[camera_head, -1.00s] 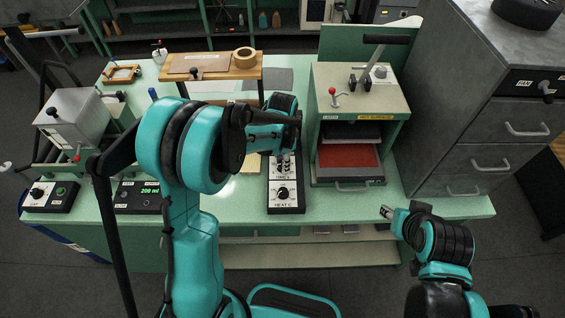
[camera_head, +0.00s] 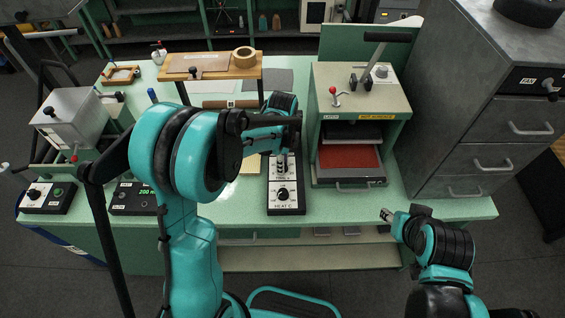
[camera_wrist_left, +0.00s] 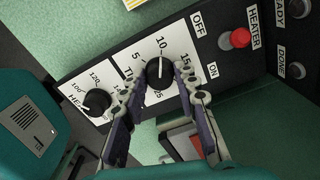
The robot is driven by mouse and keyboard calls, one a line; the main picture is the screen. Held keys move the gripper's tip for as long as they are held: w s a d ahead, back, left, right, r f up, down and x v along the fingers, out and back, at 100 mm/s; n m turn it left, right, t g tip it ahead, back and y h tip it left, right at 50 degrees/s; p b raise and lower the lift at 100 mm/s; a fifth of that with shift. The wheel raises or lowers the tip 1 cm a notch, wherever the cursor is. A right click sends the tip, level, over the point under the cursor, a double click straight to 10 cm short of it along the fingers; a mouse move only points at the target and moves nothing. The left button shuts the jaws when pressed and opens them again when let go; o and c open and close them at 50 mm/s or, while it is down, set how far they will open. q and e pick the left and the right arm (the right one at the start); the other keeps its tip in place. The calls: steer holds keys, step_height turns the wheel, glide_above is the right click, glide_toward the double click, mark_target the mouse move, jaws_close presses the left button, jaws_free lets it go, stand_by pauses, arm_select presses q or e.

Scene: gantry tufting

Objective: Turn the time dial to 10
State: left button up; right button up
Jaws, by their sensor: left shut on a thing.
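The control box (camera_head: 272,206) stands near the table's front edge. Its time dial (camera_wrist_left: 157,71) is a black knob with a white line, ringed by the numbers 5, 10, 15 and 25 in the left wrist view. The line looks aligned with the 10. My left gripper (camera_wrist_left: 160,78) is shut on the time dial, one finger on each side.
The heat dial (camera_wrist_left: 97,101) sits beside the time dial. A press (camera_head: 360,100) with a red plate stands right of the box. A wooden shelf with a tape roll (camera_head: 245,57) is behind.

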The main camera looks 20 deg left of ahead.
stand_by(0.5)
arm_select(q)
steer(key=o, duration=1.2)
steer(key=shift+c, duration=0.2)
step_height(320, 180, up, 12)
steer(key=shift+s, duration=0.1)
steer(key=s+a+f+n+t+b, duration=0.1)
steer(key=s+n+t+b, duration=0.1)
steer(key=s+n, duration=0.6)
steer(key=s+a+f+n+t+b, duration=0.2)
steer(key=s+n+t, duration=0.3)
steer(key=s+n, duration=0.4)
steer(key=shift+n, duration=0.3)
